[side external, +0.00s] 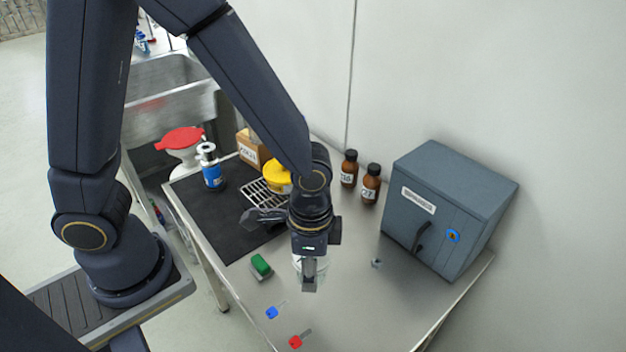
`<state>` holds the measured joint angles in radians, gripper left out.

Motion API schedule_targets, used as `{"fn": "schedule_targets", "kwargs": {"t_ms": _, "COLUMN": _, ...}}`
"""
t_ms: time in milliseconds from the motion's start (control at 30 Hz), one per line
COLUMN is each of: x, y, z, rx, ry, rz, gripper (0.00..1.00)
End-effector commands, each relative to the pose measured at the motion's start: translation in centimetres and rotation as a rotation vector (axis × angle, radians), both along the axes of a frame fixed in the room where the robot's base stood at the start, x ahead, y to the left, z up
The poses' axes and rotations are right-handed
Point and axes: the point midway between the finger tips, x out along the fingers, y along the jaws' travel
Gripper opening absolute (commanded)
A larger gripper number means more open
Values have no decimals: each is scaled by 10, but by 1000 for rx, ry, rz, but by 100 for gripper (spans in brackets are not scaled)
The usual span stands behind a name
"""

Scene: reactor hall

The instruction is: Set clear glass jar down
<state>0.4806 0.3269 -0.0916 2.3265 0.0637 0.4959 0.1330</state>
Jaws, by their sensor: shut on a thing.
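My gripper (310,280) points down over the middle of the steel table (345,305). It is shut on the clear glass jar (297,264), which shows only in part behind the fingers. The jar's lower end is hard to make out, so I cannot tell whether it touches the table top.
A grey-blue cabinet (457,205) stands at the right, with two brown bottles (370,186) to its left. A wire rack (262,198) and blue bottle (212,172) stand on a black mat (228,222).

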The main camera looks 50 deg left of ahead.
Motion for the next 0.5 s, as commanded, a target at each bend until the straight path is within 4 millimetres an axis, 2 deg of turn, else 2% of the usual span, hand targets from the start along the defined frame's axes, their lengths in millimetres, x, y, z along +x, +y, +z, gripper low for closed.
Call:
{"fn": "schedule_targets", "kwargs": {"t_ms": 33, "x": -12, "y": -13, "z": 1, "rx": -1, "ry": -2, "rz": -57, "gripper": 0}}
{"fn": "schedule_targets", "kwargs": {"t_ms": 100, "x": -23, "y": -25, "z": 2, "rx": 0, "ry": -2, "rz": -117, "gripper": 0}}
{"fn": "schedule_targets", "kwargs": {"t_ms": 233, "x": -32, "y": -39, "z": 3, "rx": -3, "ry": -6, "rz": -174, "gripper": 0}}
{"fn": "schedule_targets", "kwargs": {"t_ms": 367, "x": -19, "y": -51, "z": -5, "rx": -3, "ry": -4, "rz": -187, "gripper": 0}}
{"fn": "schedule_targets", "kwargs": {"t_ms": 500, "x": 12, "y": -70, "z": -22, "rx": -3, "ry": -4, "rz": -186, "gripper": 0}}
